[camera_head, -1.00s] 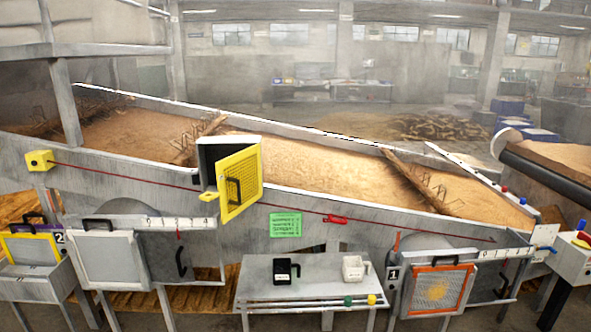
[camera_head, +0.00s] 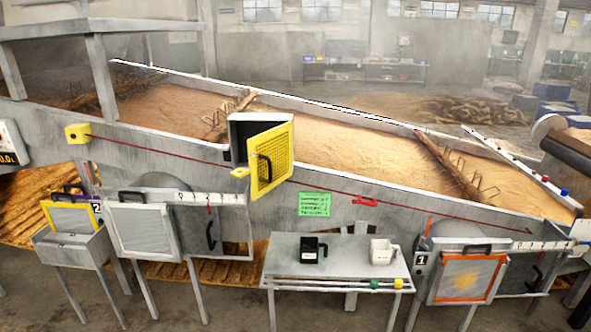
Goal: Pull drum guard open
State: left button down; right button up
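A yellow hinged guard (camera_head: 279,160) with a mesh panel and a dark handle (camera_head: 265,165) is on the side of the long grey grain trough (camera_head: 400,202). It stands swung out from a grey box-like housing (camera_head: 238,139), and the dark inside of the housing shows to its left. Another guard, an orange-framed panel (camera_head: 468,278), hangs at the lower right beside a plate marked 1. A yellow-framed panel (camera_head: 73,217) stands at the lower left near a plate marked 2. I cannot tell which is the drum guard. Neither of my grippers shows.
A small grey table (camera_head: 330,258) below the trough holds a black container (camera_head: 312,250) and a white jug (camera_head: 381,252). A red cord (camera_head: 160,150) runs along the trough from a yellow box (camera_head: 77,134). Floor shows in front.

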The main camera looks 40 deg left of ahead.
aim_at(271, 153)
jog(key=j+z, duration=0.2)
jog(key=j, duration=0.2)
jog(key=j+z, duration=0.15)
jog(key=j, duration=0.3)
jog(key=j+z, duration=0.2)
jog(key=j, duration=0.2)
jog(key=k+j+z, duration=0.15)
jog(key=j, duration=0.3)
jog(key=j+z, duration=0.2)
jog(key=j, duration=0.2)
jog(key=k+j+z, duration=0.15)
jog(key=j, duration=0.2)
jog(key=k+j+z, duration=0.2)
jog(key=j, duration=0.2)
jog(key=i, duration=0.05)
